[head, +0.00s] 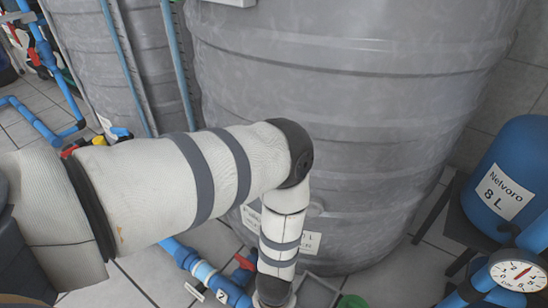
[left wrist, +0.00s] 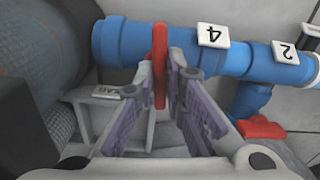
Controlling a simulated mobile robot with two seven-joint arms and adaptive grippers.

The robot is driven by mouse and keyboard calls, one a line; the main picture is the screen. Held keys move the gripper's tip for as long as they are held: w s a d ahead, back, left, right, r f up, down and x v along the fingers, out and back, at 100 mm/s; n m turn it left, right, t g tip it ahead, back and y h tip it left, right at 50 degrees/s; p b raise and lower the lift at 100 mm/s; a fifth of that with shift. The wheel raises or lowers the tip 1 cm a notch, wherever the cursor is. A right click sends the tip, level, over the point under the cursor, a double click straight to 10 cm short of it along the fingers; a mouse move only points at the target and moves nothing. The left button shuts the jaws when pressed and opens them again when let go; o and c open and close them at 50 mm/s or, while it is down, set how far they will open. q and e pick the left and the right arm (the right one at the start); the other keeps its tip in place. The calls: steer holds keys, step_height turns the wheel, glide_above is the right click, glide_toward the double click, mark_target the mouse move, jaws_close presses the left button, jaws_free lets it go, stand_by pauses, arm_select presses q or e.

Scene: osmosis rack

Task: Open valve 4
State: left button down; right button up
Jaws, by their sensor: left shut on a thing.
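In the left wrist view, a blue pipe (left wrist: 140,42) runs across the top. A white tag reading 4 (left wrist: 212,35) sits on it, upside down in the picture. A red valve handle (left wrist: 160,45), seen edge-on, stands across the pipe just left of this tag. My left gripper (left wrist: 160,85) is shut on the red handle, one finger on each side. In the head view my left arm reaches down over the pipes and hides its gripper and this handle. My right gripper is in neither view.
Tag 2 (left wrist: 284,52) and another red handle (left wrist: 260,128) are to the right in the wrist view. In the head view, a large grey tank (head: 350,130) stands behind the arm. A blue tank (head: 515,165) and a pressure gauge (head: 518,272) are at the right.

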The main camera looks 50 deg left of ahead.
arm_select(q)
steer(key=n, duration=0.4)
steer(key=shift+p, duration=0.4)
steer(key=n, duration=0.4)
steer(key=n+p, duration=0.1)
steer(key=n, duration=0.3)
steer(key=shift+n, duration=2.2)
steer(key=c, duration=1.7)
jaws_free()
steer(key=shift+o, duration=0.2)
